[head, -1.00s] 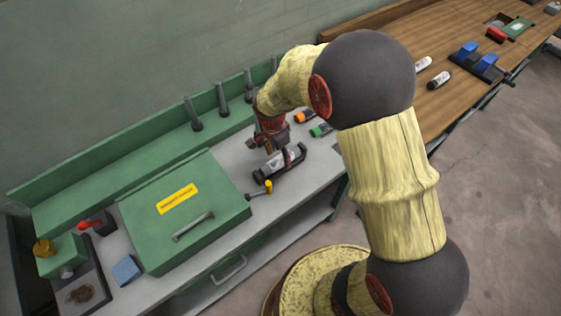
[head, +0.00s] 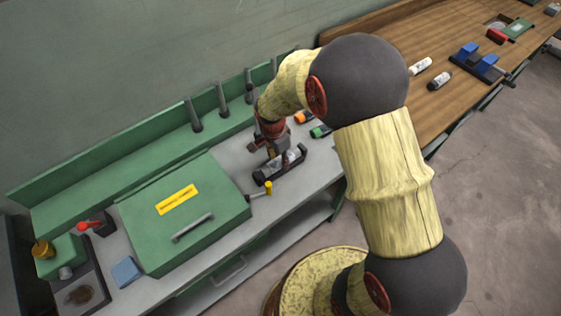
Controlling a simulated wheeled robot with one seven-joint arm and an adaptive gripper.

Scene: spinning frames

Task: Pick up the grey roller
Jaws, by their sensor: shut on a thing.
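The grey roller (head: 268,169) lies in a black cradle (head: 260,178) on the grey bench top, to the right of the green box. My gripper (head: 273,154) points down over the cradle and is shut on the roller near its middle. The fingers and the wrist hide part of the roller. I cannot tell whether the roller is clear of the cradle.
The green box (head: 160,228) with a handle stands left of the cradle. A yellow-knobbed crank (head: 268,187) sticks out in front. Orange-ended (head: 304,117) and green-ended (head: 320,131) rollers lie behind right. Upright grey posts (head: 223,98) line the back ledge.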

